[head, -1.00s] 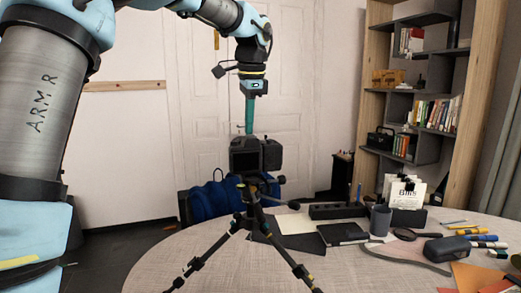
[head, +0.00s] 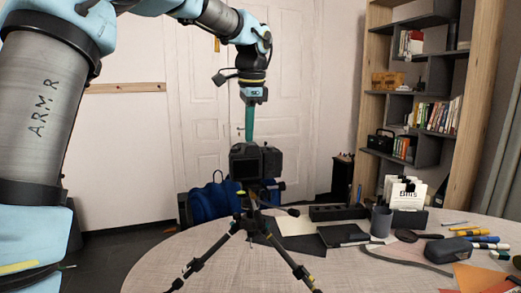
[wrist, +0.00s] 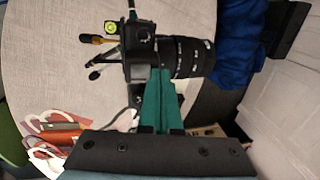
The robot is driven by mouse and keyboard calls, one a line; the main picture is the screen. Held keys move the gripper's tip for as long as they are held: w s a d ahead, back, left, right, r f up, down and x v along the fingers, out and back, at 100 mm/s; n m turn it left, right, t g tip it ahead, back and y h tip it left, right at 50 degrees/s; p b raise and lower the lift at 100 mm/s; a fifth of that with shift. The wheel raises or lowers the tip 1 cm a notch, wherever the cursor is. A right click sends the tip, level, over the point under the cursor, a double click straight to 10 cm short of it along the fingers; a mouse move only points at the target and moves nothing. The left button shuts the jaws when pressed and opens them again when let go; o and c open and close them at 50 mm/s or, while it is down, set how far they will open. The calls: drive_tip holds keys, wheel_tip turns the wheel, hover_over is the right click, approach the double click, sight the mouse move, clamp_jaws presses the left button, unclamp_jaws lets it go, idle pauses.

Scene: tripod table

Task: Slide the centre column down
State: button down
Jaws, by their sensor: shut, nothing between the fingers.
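A black camera (head: 256,163) sits on top of a black tripod (head: 212,252) that stands on the round table (head: 165,262). The centre column under the camera is mostly hidden by the tripod's head and dark fittings. My gripper (head: 249,141) is above the camera and points straight down, its teal fingers shut and empty. The fingertips appear to touch the camera's top. In the wrist view the shut fingers (wrist: 160,72) overlap the camera body beside its lens (wrist: 192,57). A green bubble level (wrist: 110,27) and handles show there.
A blue backpack (head: 212,196) is behind the tripod. Papers, a dark notebook (head: 343,234), a cup (head: 381,221), a black case (head: 448,250) and pens lie to the right on the table. A bookshelf (head: 430,90) stands at the back right.

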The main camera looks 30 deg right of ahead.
drive_tip(key=shift+f+b, duration=0.65)
drive_tip(key=shift+f, duration=0.7)
drive_tip(key=shift+r, duration=0.15)
drive_tip(key=shift+r+p, duration=3)
drive_tip(key=shift+p, duration=0.25)
drive_tip(key=shift+a+f, duration=0.1)
drive_tip(key=shift+f, duration=0.05)
